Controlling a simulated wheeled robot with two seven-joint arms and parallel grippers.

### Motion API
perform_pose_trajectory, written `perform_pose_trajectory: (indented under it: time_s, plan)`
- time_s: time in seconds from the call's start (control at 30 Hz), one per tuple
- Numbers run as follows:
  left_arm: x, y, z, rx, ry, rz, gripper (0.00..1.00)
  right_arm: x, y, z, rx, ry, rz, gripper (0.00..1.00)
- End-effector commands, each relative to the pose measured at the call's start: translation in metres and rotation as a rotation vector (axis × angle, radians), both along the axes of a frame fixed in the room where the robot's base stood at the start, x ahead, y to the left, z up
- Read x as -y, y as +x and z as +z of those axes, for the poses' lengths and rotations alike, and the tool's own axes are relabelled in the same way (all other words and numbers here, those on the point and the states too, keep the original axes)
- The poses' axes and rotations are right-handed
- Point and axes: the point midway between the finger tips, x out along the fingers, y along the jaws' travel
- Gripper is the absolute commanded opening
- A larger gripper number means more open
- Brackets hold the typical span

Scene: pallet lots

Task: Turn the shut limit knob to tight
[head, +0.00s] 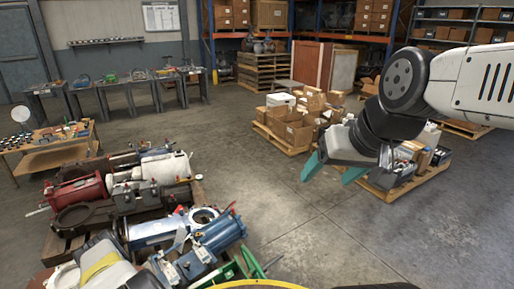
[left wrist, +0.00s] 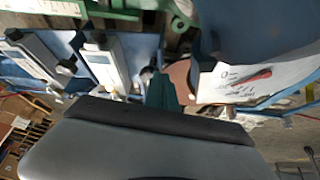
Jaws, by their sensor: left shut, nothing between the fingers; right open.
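In the left wrist view a white dial plate (left wrist: 232,84) on a blue housing (left wrist: 250,25) carries a slim red knob pointer (left wrist: 246,77), slanting slightly up to the right. Small marks stand beside and below it, too small to read. My left gripper (left wrist: 162,92) shows teal fingers closed together with nothing in them, left of the plate and apart from the knob. In the head view I cannot make out its fingertips or the knob. My right gripper (head: 340,172) is open and empty in the air, well right of the machine parts.
Blue machine parts (head: 215,235) and a red cylinder (head: 80,192) crowd a pallet at the left. Green framework (head: 250,265) stands at its front edge. Pallets of cartons (head: 290,127) stand farther back, and a wooden table (head: 50,145) stands far left. The middle floor (head: 255,190) is clear.

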Motion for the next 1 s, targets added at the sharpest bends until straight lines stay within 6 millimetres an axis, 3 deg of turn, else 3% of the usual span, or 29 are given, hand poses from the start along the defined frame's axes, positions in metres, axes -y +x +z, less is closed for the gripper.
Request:
perform_pose_trajectory:
  time_s: [0.3,0.63,0.87,1.0]
  plan:
    - [-0.002,-0.002,0.032,-0.001,0.0,-0.001,0.0,0.0,0.0,0.0,0.0,0.0,0.0,0.71]
    - [-0.001,-0.002,0.034,-0.001,0.0,-0.001,0.0,0.0,0.0,0.0,0.0,0.0,0.0,0.71]
    - [0.02,0.015,0.045,-0.001,0.0,-0.005,0.0,0.0,0.0,0.0,0.0,0.0,0.0,0.71]
    - [0.021,0.016,0.039,-0.001,0.0,0.0,0.0,0.0,0.0,0.0,0.0,0.0,0.0,0.71]
